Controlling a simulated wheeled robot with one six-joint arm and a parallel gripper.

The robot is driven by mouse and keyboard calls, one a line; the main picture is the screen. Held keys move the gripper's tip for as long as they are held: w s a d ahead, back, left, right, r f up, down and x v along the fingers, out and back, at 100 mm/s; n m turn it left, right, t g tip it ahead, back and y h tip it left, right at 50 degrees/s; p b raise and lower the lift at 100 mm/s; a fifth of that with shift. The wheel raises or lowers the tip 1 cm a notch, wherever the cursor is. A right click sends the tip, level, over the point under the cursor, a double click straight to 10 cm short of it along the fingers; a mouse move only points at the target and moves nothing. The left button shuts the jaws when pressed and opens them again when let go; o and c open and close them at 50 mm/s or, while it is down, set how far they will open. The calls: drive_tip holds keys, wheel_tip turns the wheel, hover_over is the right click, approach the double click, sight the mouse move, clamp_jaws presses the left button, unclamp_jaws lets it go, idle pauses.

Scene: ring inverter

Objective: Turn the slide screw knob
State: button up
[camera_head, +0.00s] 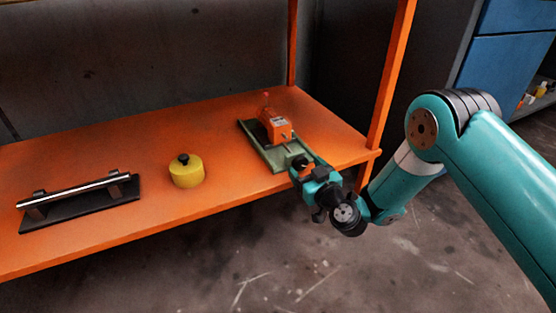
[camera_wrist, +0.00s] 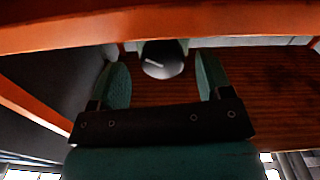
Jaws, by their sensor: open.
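The slide (camera_head: 252,135) has a green base and carries an orange block (camera_head: 275,125); it sits near the right end of the orange shelf. Its knob is a dark round cap with a pale line, and in the wrist view the knob (camera_wrist: 161,64) lies between my fingertips. My gripper (camera_head: 303,166) is at the near end of the slide. In the wrist view the gripper (camera_wrist: 162,72) is open, with one finger on each side of the knob and a visible gap at both sides. I cannot tell how deep the knob is between the fingers.
The orange shelf (camera_head: 120,236) also bears a yellow cylinder (camera_head: 186,172) with a black top, and a black plate with a silver bar (camera_head: 80,191) at the left. An orange post (camera_head: 391,75) stands right of the slide. Bare floor lies in front.

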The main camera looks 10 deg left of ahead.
drive_tip(key=shift+w+a, duration=0.2)
drive_tip(key=shift+w, duration=0.1)
drive_tip(key=shift+s+a, duration=0.1)
drive_tip(key=shift+a, duration=0.1)
drive_tip(key=c, duration=0.9)
drive_tip(key=m, duration=0.4)
drive_tip(key=shift+m+p, duration=0.3)
drive_tip(key=shift+p, duration=0.05)
drive_tip(key=o, duration=0.9)
drive_tip(key=shift+d, duration=0.1)
